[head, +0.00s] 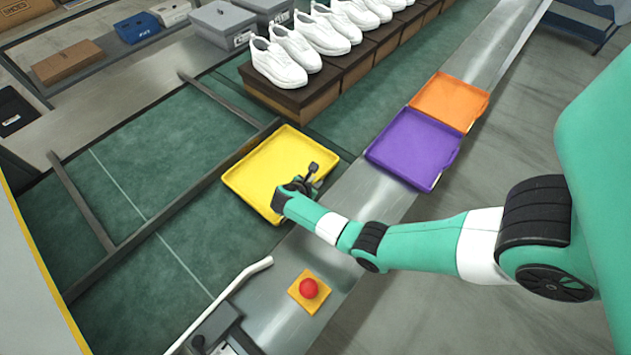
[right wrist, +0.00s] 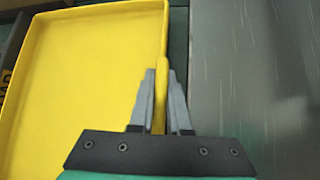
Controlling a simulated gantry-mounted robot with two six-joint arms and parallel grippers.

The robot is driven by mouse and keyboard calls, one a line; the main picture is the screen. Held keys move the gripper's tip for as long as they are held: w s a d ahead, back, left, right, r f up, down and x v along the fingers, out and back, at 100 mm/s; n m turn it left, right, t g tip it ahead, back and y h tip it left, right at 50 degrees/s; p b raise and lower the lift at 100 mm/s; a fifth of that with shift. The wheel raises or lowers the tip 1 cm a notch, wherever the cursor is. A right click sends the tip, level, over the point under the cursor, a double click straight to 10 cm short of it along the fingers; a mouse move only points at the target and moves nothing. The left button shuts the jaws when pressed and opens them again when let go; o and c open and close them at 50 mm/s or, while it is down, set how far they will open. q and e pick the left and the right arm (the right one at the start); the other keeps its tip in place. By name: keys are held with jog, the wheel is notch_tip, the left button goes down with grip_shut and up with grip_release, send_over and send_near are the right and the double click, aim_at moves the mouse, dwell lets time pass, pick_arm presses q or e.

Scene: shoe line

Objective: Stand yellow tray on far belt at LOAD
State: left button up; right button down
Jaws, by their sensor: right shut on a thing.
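The yellow tray (head: 262,165) is a shallow, empty, square tray, over the green belt beside the metal strip. Its upper-left side overlaps the dark rail in the head view; I cannot tell whether it is touching or held above. My right gripper (head: 308,184) is shut on the tray's right rim. In the right wrist view the two grey fingers (right wrist: 160,100) pinch that rim, and the tray (right wrist: 85,75) fills the left part. The far belt (head: 130,130) is green, beyond the dark rail. Partial dark letters on yellow (right wrist: 4,90) show at the wrist view's left edge. My left gripper is out of view.
A purple tray (head: 413,150) and an orange tray (head: 449,101) lie on the metal strip. White shoes (head: 278,64) stand on brown boxes at the back. A red button (head: 309,288) sits on the strip in front. Dark rails (head: 170,212) divide the green surfaces.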

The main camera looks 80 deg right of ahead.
jog(key=shift+f+b, duration=0.45)
jog(key=shift+f, duration=0.2)
jog(key=c, duration=0.8)
grip_release()
jog(key=p+v, duration=0.3)
jog(key=v, duration=0.8)
jog(key=shift+a+r, duration=0.2)
jog(key=shift+r, duration=0.05)
jog(key=shift+w, duration=0.1)
